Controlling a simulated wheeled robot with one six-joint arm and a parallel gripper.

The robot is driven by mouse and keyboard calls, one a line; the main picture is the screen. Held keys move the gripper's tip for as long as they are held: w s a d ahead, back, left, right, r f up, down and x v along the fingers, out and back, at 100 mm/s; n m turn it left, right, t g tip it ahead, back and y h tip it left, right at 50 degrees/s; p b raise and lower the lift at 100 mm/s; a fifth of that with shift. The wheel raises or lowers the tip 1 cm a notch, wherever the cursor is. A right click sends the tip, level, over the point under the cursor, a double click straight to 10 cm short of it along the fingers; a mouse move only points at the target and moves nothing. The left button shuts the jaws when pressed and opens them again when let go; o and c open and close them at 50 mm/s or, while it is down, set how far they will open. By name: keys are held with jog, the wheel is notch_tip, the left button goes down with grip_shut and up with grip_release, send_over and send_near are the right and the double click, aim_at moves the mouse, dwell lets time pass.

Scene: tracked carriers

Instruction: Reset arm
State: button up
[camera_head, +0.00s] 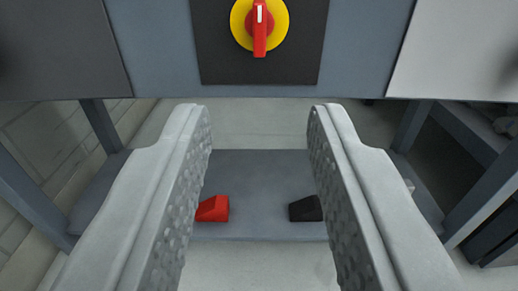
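My gripper (258,112) is open, its two grey fingers wide apart with nothing between the tips. The fingers reach forward from the bottom of the view, below a panel. No other part of my arm shows clearly.
A grey panel (155,45) with a red rotary switch (260,28) on a yellow disc stands ahead at the top. Below, a blue-grey lower shelf (262,180) holds a red block (213,209) and a black block (306,209). Frame legs stand at left (102,125) and right (411,126).

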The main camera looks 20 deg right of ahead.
jog(key=s+d+r+n+y, duration=0.1)
jog(key=s+r+y, duration=0.3)
jog(key=r, duration=0.9)
jog(key=s+d+r+y, duration=0.1)
jog(key=s+r, duration=0.5)
jog(key=r, duration=0.7)
jog(key=s+d+r+n, duration=0.1)
jog(key=s+r, duration=0.6)
jog(key=s, duration=0.6)
jog(key=s+d+r+n, duration=0.1)
jog(key=s+d+r, duration=0.1)
jog(key=s+r, duration=0.6)
jog(key=s, duration=0.5)
jog(key=shift+n+y, duration=0.3)
jog(key=shift+w, duration=0.1)
